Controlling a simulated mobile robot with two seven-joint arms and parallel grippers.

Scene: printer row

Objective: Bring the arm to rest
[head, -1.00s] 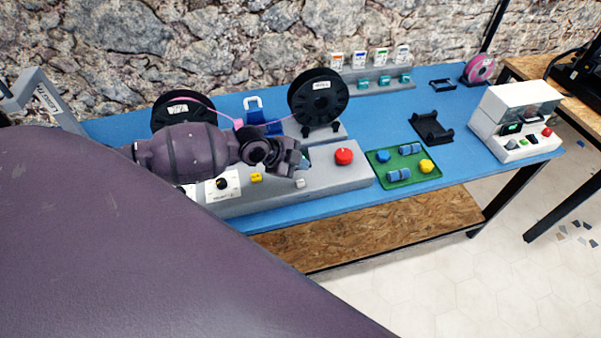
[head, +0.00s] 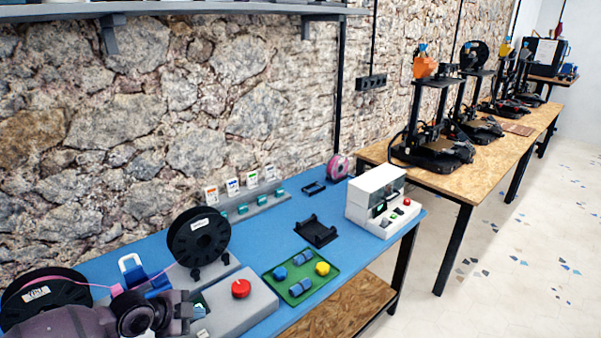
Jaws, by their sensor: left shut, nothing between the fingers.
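My left arm comes in at the lower left of the head view. Its gripper (head: 190,309) is over the grey spool stand (head: 240,302) on the blue table (head: 330,212), left of the red knob (head: 241,288). The gripper is shut, with nothing held between the fingers. The wrist hides part of the stand behind it. My right gripper is outside the view.
Two black spools (head: 198,237) stand near the arm, a pink filament running between them. A green tray (head: 302,276) with blue and yellow parts, a black bracket (head: 315,231) and a white machine (head: 383,201) lie to the right. Several printers (head: 432,150) stand beyond.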

